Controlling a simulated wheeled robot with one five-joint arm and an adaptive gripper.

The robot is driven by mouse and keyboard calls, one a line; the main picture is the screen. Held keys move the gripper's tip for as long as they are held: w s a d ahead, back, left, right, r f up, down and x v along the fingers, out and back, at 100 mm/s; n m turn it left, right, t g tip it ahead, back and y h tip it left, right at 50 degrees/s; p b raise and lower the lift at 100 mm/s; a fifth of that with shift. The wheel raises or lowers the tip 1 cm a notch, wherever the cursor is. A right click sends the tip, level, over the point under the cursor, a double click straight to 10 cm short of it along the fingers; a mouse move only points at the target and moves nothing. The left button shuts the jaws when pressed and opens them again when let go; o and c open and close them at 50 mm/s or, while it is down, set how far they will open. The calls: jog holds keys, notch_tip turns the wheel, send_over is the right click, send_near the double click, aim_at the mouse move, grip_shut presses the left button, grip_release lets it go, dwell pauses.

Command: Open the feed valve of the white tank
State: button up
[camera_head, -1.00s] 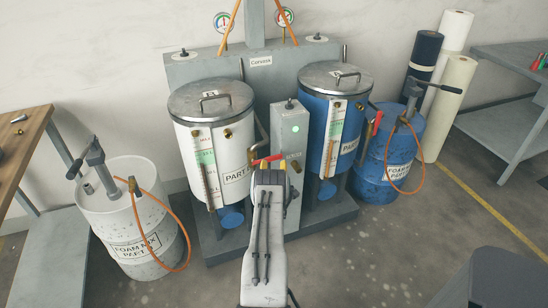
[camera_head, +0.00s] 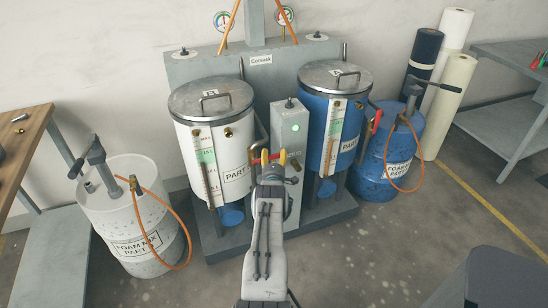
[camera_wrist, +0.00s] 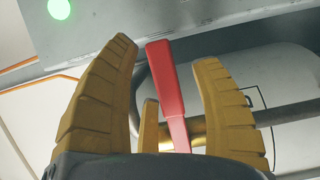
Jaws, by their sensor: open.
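The white tank (camera_head: 220,155), labelled Part A or similar, stands on the left of the machine with a metal lid. A red valve lever (camera_head: 256,160) shows at its lower right, beside the grey control box, partly hidden by my gripper. In the wrist view the red lever (camera_wrist: 165,80) stands between my yellow fingers, on a brass valve body (camera_wrist: 197,132) on a pipe. My gripper (camera_head: 274,157) is open around the lever, with gaps visible on both sides. In the wrist view my gripper (camera_wrist: 168,75) shows both fingers spread. Any contact with the lever cannot be seen.
The blue tank (camera_head: 325,120) stands to the right, with another red lever (camera_head: 376,122) at its side. The control box (camera_head: 291,170) with a green light is close to my gripper. A white drum (camera_head: 135,220) and a blue drum (camera_head: 375,165) flank the machine.

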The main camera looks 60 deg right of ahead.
jog(key=shift+w+d, duration=0.1)
jog(key=shift+d, duration=0.05)
jog(key=shift+c, duration=0.4)
grip_shut()
dwell(0.4)
